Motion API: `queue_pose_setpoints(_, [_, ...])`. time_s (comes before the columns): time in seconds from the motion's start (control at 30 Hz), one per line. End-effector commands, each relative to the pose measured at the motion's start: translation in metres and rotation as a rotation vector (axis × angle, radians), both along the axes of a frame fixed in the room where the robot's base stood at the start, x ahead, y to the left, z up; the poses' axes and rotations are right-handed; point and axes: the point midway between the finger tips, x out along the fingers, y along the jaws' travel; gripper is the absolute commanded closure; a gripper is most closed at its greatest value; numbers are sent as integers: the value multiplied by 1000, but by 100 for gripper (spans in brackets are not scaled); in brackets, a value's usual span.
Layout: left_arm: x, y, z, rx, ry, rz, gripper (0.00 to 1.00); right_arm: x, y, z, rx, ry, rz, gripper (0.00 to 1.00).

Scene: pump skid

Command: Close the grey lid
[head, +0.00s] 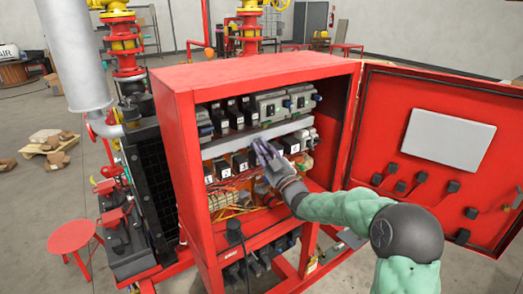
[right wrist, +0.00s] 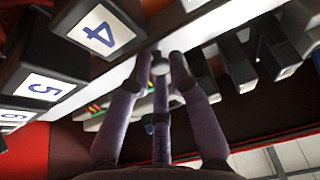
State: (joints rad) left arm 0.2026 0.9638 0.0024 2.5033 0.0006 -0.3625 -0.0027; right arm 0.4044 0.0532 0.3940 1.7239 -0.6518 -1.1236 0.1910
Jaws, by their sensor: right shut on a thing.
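The grey lid (head: 232,140) is a long light grey strip across the inside of the red cabinet, between two rows of dark devices. It also shows in the right wrist view (right wrist: 205,28) as a pale slanting band. My right gripper (head: 262,150) reaches into the cabinet from the right, at the strip's lower edge. In the right wrist view its fingers (right wrist: 160,66) come together on a small grey piece at this edge, which seems part of the lid. The fingers hide part of the strip, and its exact angle is hard to tell. My left gripper is not in view.
The red cabinet door (head: 395,120) stands open at the right. Numbered black blocks (right wrist: 95,30) sit close to my right fingers. Loose wires (head: 235,210) lie low in the cabinet. A red stool (head: 73,237) stands at the left.

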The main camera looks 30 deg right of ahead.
Motion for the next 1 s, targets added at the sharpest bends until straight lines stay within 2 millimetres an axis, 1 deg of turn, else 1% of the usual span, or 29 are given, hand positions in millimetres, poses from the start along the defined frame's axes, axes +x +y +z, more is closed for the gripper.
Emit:
queue_pose_setpoints(0.03, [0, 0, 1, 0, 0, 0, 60, -1, -2, 7, -3, -12, -4, 100])
queue_pose_setpoints(0.1, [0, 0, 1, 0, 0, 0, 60, -1, -2, 7, -3, -12, -4, 100])
queue_pose_setpoints(0.13, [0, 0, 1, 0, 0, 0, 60, -1, -2, 7, -3, -12, -4, 71])
queue_pose_setpoints(0.2, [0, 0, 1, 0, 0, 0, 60, -1, -2, 6, -2, -12, -3, 56])
queue_pose_setpoints(0.53, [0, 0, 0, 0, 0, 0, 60, -1, -1, 2, -1, -4, -2, 56])
queue_pose_setpoints(0.67, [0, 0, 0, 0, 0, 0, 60, -9, -2, -2, -1, -2, -2, 56])
queue_pose_setpoints(0.77, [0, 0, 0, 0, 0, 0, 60, -23, -3, -8, -2, -2, -3, 56])
queue_pose_setpoints(1.0, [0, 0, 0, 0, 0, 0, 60, -67, -8, -27, -1, -2, -6, 56])
